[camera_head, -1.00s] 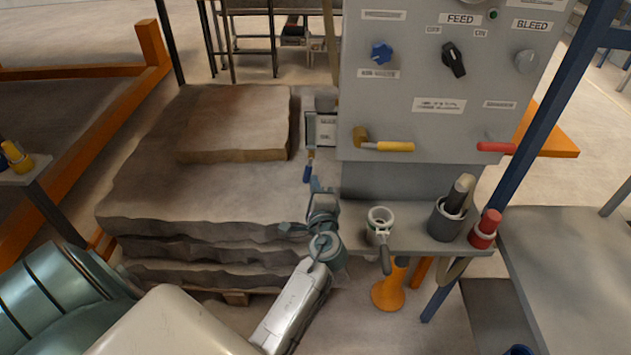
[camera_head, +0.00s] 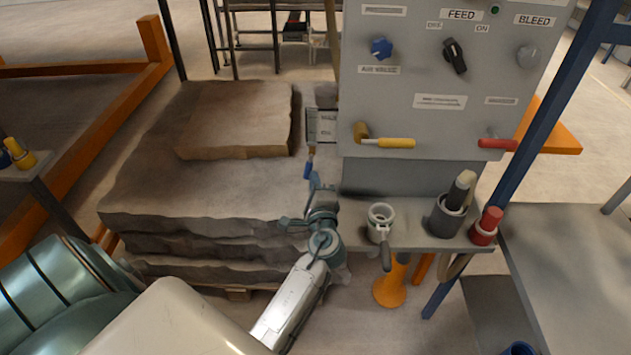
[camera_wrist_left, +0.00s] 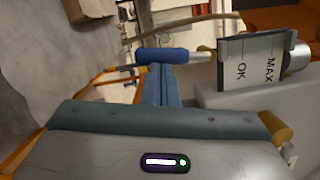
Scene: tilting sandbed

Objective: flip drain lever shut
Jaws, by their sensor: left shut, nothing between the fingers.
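A lever with a blue handle (camera_head: 308,168) hangs below a small plate (camera_head: 321,126) at the left edge of the grey control panel. In the left wrist view the blue handle (camera_wrist_left: 162,56) lies across the picture, its metal stem running right toward the plate marked MAX and OK (camera_wrist_left: 249,62). I read no drain label on it. My left gripper (camera_head: 315,182) is shut and empty, its tips right by the blue handle. In the left wrist view the closed fingers (camera_wrist_left: 161,72) end at the handle's edge; I cannot tell whether they touch. My right gripper is not in view.
The panel (camera_head: 430,75) also carries a yellow lever (camera_head: 395,143), a red lever (camera_head: 495,143) and several knobs. Below it a shelf holds a ring-shaped holder (camera_head: 380,222) and a dark cup (camera_head: 446,216). Stacked stone slabs (camera_head: 150,200) fill the left.

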